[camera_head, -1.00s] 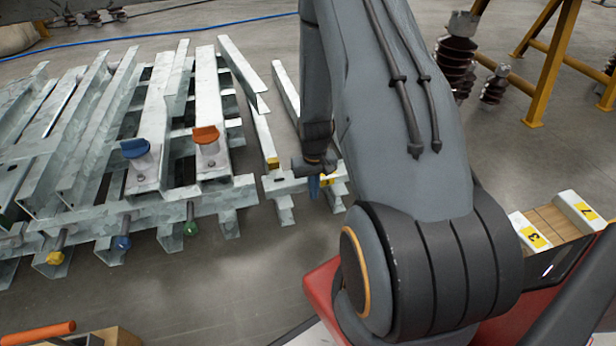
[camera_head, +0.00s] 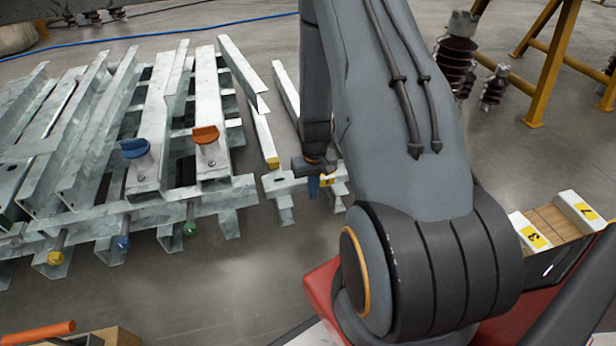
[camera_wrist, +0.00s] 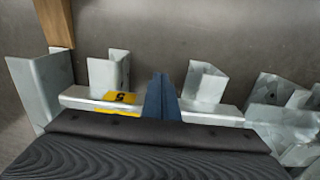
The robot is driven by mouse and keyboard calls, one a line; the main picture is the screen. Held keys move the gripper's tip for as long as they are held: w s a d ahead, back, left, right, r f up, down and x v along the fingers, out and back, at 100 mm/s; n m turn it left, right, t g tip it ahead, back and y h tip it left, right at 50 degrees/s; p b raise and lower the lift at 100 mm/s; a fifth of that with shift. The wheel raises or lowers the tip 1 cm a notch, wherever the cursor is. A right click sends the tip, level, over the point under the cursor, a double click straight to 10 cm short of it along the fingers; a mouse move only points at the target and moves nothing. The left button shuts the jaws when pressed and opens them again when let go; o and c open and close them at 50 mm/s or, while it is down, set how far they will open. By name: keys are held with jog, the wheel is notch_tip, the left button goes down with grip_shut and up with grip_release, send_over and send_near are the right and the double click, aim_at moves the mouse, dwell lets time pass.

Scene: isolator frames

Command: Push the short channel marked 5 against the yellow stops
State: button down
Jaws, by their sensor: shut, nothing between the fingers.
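The short channel (camera_wrist: 212,116) is a pale galvanized bar lying across the wrist view, with a yellow label marked 5 (camera_wrist: 118,97) left of my fingers. In the head view its yellow label (camera_head: 328,181) shows just right of my gripper. My gripper (camera_wrist: 162,84) has blue fingers, shut and empty, pointing down at the channel right of the label. My gripper also shows in the head view (camera_head: 313,188), partly hidden by my arm. I cannot tell whether the fingers touch the channel. A yellow piece (camera_head: 273,163) sits at a long channel's near end; I cannot tell whether it is a stop.
A stack of galvanized channels (camera_head: 90,130) fills the left, with blue (camera_head: 135,148) and orange (camera_head: 206,135) capped posts. Upright channel ends (camera_wrist: 107,73) stand behind the short channel. Blocks marked 3 (camera_head: 533,236) and 7 (camera_head: 587,211) lie at right.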

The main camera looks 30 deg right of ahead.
jog(key=shift+w+d, duration=0.1)
jog(key=shift+w, duration=0.1)
jog(key=shift+w+d, duration=0.25)
jog(key=shift+w, duration=0.6)
jog(key=shift+w+d, duration=0.2)
jog(key=shift+w, duration=0.65)
jog(key=shift+w, duration=0.15)
jog(key=shift+w+d+b, duration=0.2)
jog(key=shift+w+d, duration=0.05)
jog(key=shift+w, duration=0.55)
jog(key=shift+w+d+b, duration=0.15)
jog(key=shift+w+d, duration=0.1)
jog(key=shift+w, duration=0.55)
jog(key=shift+w, duration=0.1)
jog(key=shift+s+a+p, duration=0.25)
jog(key=shift+s+p, duration=0.55)
jog(key=shift+s, duration=0.25)
jog(key=shift+r, duration=0.1)
